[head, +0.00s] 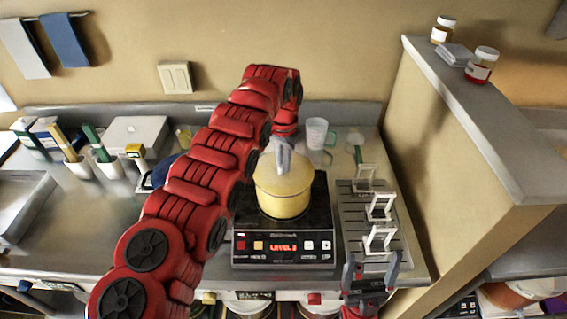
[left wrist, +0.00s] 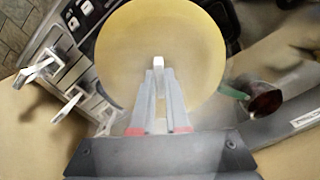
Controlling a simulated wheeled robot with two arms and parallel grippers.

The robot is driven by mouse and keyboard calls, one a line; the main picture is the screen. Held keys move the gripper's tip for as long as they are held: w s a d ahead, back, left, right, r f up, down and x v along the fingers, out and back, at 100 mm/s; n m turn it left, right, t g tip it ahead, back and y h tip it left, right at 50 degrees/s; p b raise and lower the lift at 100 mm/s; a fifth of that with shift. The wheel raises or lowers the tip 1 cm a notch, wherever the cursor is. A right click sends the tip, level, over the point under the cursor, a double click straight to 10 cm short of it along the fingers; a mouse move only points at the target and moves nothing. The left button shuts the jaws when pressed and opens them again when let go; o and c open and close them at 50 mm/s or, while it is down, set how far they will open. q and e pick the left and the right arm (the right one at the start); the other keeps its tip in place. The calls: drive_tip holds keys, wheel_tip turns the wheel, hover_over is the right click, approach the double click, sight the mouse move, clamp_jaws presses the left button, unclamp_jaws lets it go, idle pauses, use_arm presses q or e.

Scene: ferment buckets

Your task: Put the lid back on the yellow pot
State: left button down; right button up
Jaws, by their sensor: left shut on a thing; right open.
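The yellow pot (head: 284,206) stands on the black induction cooker. Its pale yellow lid (head: 290,184) is at the pot's top, roughly level. I cannot tell whether a small gap is left between lid and rim. My left gripper (head: 284,158) points down over the lid. In the left wrist view the lid (left wrist: 160,35) fills the middle, hiding the pot, and the fingers (left wrist: 158,72) are shut on its small white knob (left wrist: 158,62). My right gripper (head: 371,265) is open and empty at the counter's front edge, right of the cooker.
The cooker (head: 284,258) shows a lit red display. A grey rack with white frames (head: 380,207) stands right of it. A clear jug (head: 317,132) is behind the pot. A partition wall (head: 480,125) bounds the right side. Cups with tools (head: 110,167) stand at left.

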idle(0.4)
use_arm(q)
drive_tip(key=shift+c, duration=1.8)
unclamp_jaws()
drive_tip(key=shift+r, duration=0.15)
drive_tip(key=shift+r, duration=1.05)
drive_tip(key=shift+r+p, duration=1.55)
drive_tip(key=shift+r, duration=0.85)
clamp_jaws()
drive_tip(key=shift+f, duration=0.1)
drive_tip(key=shift+f, duration=0.15)
